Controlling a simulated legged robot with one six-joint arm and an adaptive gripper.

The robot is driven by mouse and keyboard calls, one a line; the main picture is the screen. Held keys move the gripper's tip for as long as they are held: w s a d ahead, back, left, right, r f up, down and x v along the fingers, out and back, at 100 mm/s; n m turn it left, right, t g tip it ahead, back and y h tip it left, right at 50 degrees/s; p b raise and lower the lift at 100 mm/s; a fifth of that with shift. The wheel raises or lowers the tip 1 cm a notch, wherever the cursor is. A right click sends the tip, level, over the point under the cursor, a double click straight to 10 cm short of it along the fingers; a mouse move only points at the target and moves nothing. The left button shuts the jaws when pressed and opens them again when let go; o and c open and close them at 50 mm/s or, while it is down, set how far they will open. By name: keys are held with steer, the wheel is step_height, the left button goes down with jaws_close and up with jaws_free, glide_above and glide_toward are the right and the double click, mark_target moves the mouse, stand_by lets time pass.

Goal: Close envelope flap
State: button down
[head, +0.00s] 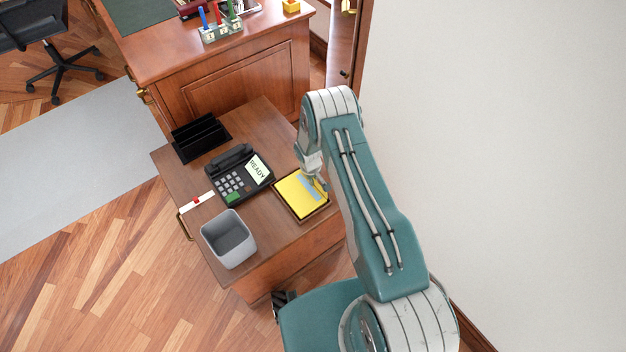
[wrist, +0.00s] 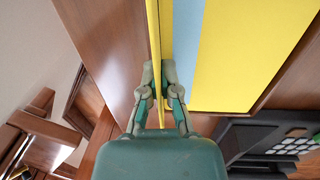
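The yellow envelope (head: 293,204) lies in a shallow brown tray on the wooden side desk, beside the phone. A blue-grey area shows on it, and this band (wrist: 187,45) is also in the wrist view, next to the yellow body (wrist: 235,55). The envelope flap (wrist: 153,25) stands up, seen nearly edge-on. My gripper (wrist: 158,72) has one finger on each side of the flap and looks shut on it. In the head view my gripper (head: 319,184) is at the envelope's right side, partly hidden by my arm.
A black desk phone (head: 236,175) reading READY, a black organizer (head: 198,135) and a grey bin (head: 229,239) stand on the side desk (head: 262,120). A taller desk (head: 240,72) with pen holders is behind. A white wall (head: 500,120) is to the right.

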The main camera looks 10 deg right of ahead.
stand_by(0.5)
steer(key=c, duration=0.9)
jaws_free()
steer(key=shift+o, duration=0.2)
step_height(320, 180, up, 12)
steer(key=a, duration=0.1)
steer(key=shift+s+a+f, duration=0.15)
steer(key=shift+s+a, duration=0.15)
steer(key=shift+a, duration=0.05)
